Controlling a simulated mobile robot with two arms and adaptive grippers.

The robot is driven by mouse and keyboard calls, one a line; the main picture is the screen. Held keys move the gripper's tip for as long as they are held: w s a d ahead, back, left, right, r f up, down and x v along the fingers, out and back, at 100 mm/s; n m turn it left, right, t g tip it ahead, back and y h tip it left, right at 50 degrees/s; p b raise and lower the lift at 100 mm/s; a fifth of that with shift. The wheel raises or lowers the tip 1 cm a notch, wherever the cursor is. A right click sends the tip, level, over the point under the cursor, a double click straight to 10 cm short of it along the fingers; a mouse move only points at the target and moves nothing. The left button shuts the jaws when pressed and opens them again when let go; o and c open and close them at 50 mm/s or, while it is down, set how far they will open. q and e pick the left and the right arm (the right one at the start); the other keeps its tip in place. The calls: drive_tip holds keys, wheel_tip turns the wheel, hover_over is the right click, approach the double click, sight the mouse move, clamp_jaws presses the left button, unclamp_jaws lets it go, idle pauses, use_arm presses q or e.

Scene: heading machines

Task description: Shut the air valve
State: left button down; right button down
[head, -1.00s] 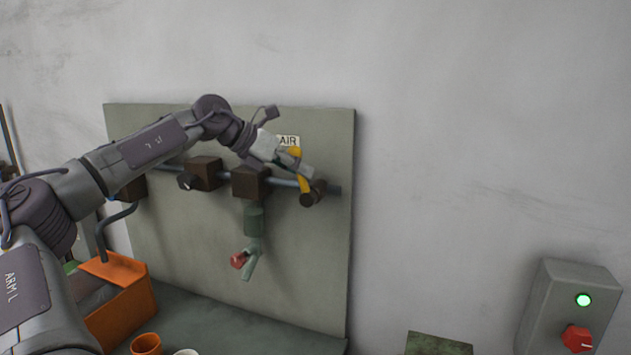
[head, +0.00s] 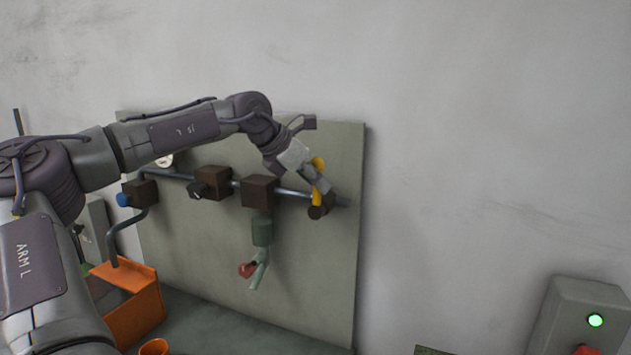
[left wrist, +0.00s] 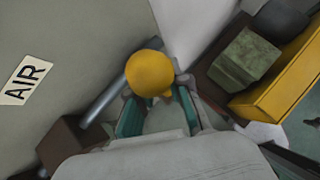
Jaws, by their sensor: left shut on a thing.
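The yellow valve handle (head: 317,196) stands at the right end of the pipe (head: 288,191) on the grey-green panel, roughly upright in the head view. My left gripper (head: 315,177) is shut on the handle near its round yellow end. In the left wrist view the yellow knob (left wrist: 150,73) sits between the teal finger pads of my left gripper (left wrist: 157,110). The AIR label (left wrist: 25,80) shows on the panel in the left wrist view; my gripper hides it in the head view. My right gripper is not in view.
Brown blocks (head: 258,191) sit along the pipe, with a green fitting (head: 262,230) and red knob (head: 246,270) below. An orange bin (head: 146,310) stands lower left. A grey box with a green light (head: 595,320) is lower right. The wall right of the panel is clear.

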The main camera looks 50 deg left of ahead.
use_arm(q)
drive_tip(key=shift+w+a+r, duration=0.1)
drive_tip(key=shift+a+r, duration=0.05)
drive_tip(key=shift+r, duration=0.4)
drive_tip(key=c, duration=1.4)
unclamp_jaws()
drive_tip(key=o, duration=0.3)
drive_tip(key=shift+w+a+f, duration=0.1)
drive_tip(key=shift+w+f, duration=0.05)
drive_tip(key=shift+d, duration=0.35)
drive_tip(key=v, duration=1.2)
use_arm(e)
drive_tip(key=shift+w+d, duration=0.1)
use_arm(q)
drive_tip(key=shift+f, duration=0.1)
